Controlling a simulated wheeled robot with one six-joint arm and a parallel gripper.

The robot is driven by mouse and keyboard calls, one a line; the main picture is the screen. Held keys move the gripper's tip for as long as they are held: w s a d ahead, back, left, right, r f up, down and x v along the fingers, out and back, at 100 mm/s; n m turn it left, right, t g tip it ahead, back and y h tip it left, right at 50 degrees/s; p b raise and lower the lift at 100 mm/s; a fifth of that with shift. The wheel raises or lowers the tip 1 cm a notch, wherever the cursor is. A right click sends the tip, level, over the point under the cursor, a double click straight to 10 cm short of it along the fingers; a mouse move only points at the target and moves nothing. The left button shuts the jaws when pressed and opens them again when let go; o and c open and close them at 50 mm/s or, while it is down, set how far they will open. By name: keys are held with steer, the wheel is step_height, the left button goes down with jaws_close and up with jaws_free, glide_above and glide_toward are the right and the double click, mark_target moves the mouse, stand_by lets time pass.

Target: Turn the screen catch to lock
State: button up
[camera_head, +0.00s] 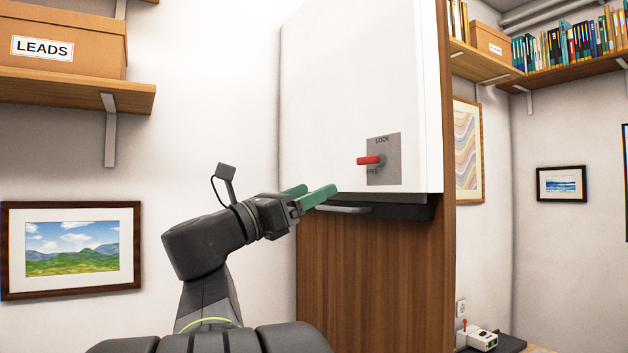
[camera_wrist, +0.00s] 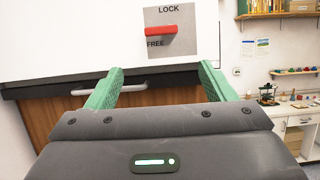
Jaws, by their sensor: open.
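The screen catch is a red lever (camera_head: 370,160) on a grey plate (camera_head: 383,172) low on the white screen (camera_head: 350,90). The plate reads LOCK at the top and FREE at the lower left. The lever lies about level, its free end pointing left, just above FREE. In the wrist view, the red lever (camera_wrist: 160,30) shows beyond and above my green fingertips. My gripper (camera_head: 316,190) is open and empty, left of and below the lever, apart from it. Its spread fingers (camera_wrist: 162,68) also show in the wrist view.
A grey bar handle (camera_head: 345,209) runs under the screen's lower edge, close to my fingers. Wood panelling (camera_head: 370,270) stands below. A shelf (camera_head: 80,92) with a LEADS box (camera_head: 65,45) and a framed landscape (camera_head: 72,248) are on the left wall.

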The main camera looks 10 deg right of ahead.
mark_target(365, 161)
steer(key=p+x, duration=0.1)
steer(key=x, duration=0.3)
steer(key=p+x, duration=0.1)
steer(key=x, duration=0.4)
steer(key=r+p+x, duration=0.1)
steer(key=p+x, duration=0.1)
steer(key=x, duration=0.3)
steer(key=shift+s+a, duration=0.2)
steer(key=shift+s, duration=0.05)
steer(key=c, duration=1)
